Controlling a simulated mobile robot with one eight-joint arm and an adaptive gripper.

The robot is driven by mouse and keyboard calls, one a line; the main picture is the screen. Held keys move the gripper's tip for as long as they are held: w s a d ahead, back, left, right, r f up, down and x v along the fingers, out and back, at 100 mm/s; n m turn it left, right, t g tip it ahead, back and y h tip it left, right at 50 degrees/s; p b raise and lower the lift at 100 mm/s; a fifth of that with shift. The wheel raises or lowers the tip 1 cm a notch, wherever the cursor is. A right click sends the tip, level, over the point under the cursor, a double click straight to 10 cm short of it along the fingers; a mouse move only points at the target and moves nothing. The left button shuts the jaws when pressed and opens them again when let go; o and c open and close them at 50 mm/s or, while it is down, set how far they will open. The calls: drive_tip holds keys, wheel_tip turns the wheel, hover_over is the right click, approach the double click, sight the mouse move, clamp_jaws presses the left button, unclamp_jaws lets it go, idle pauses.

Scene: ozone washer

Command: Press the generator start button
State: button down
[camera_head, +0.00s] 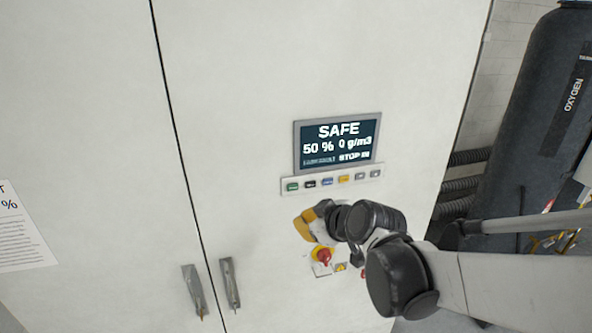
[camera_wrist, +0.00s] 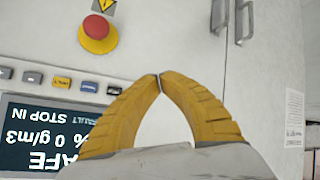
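A row of small buttons lies on a strip below a display (camera_head: 338,143) on the white cabinet. A green button (camera_head: 292,186) is at the left end, then a black button (camera_head: 310,183), a blue one (camera_head: 327,181), a yellow one (camera_head: 344,179) and two grey ones. Their labels are too small to read, so I cannot tell which is generator start. My gripper (camera_head: 303,223) appears below the strip's left part. In the wrist view its yellow fingertips (camera_wrist: 158,78) meet with nothing between them. There the green button is hidden, apparently behind a finger.
A red emergency-stop knob (camera_head: 323,256) projects below the strip; it also shows in the wrist view (camera_wrist: 96,27). Two door handles (camera_head: 231,284) stand lower left. A dark oxygen cylinder (camera_head: 535,115) and hoses are at right. The display reads SAFE.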

drive_tip(key=b, duration=0.1)
approach(288, 196)
drive_tip(key=shift+s+f+x, duration=0.15)
drive_tip(key=shift+x, duration=1.2)
drive_tip(key=shift+s+f+x, duration=0.15)
drive_tip(key=shift+x, duration=1.2)
drive_tip(key=shift+a, duration=0.1)
drive_tip(key=shift+w+a, duration=0.1)
drive_tip(key=shift+w, duration=0.3)
drive_tip(key=shift+w+a+b, duration=0.1)
drive_tip(key=shift+w+b, duration=0.25)
drive_tip(key=shift+b, duration=0.05)
drive_tip(key=shift+s, duration=0.1)
drive_tip(key=shift+s+d, duration=0.25)
drive_tip(key=shift+s, duration=0.45)
drive_tip(key=shift+s+d, duration=0.25)
drive_tip(key=shift+s, duration=0.55)
drive_tip(key=shift+s+d, duration=0.2)
drive_tip(key=shift+s, duration=0.6)
drive_tip(key=shift+s+d, duration=0.25)
drive_tip(key=shift+s, duration=0.55)
